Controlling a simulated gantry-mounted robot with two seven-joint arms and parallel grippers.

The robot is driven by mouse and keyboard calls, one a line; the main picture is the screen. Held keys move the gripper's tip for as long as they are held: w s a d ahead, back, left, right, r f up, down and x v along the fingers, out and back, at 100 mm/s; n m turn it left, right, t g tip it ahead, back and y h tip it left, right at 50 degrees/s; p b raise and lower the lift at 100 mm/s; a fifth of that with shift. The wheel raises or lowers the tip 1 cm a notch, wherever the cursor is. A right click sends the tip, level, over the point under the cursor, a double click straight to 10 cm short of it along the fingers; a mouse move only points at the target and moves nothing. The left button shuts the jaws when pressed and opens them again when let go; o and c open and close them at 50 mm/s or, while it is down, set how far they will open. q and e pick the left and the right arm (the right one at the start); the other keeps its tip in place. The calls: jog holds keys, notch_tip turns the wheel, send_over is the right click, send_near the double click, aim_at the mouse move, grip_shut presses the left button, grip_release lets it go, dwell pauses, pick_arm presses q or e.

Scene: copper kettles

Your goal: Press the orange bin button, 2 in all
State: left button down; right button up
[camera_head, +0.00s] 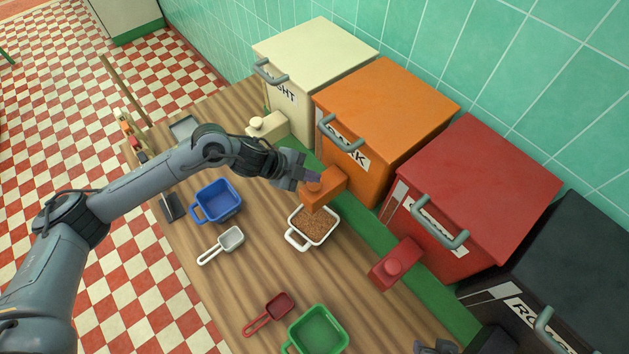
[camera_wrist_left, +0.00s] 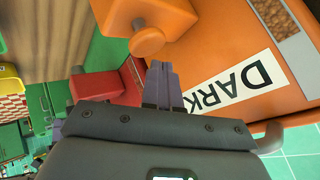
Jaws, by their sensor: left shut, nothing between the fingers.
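The orange bin (camera_head: 385,115), labelled DARK, stands against the tiled wall. Its orange button block (camera_head: 332,190) juts out from its front, with a round orange knob on it. A white cup with brown grains (camera_head: 316,228) sits below this block. My left gripper (camera_head: 314,178) is shut and empty, its purple fingertips right at the knob. In the left wrist view the shut fingers (camera_wrist_left: 162,75) point at the knob (camera_wrist_left: 146,42), very close to it. I cannot tell whether they touch. A dark grey piece at the bottom edge of the head view may be my right gripper, mostly cut off.
A cream bin (camera_head: 318,60), a red bin (camera_head: 475,190) and a black bin (camera_head: 580,260) flank the orange one. The wooden counter holds a blue cup (camera_head: 218,203), a white scoop (camera_head: 228,240), a red scoop (camera_head: 273,310) and a green cup (camera_head: 318,330).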

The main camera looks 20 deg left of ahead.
aim_at(311, 184)
pick_arm(q)
notch_tip(311, 184, up, 5)
jog(key=p, duration=0.4)
jog(key=shift+p, duration=0.35)
dwell(0.4)
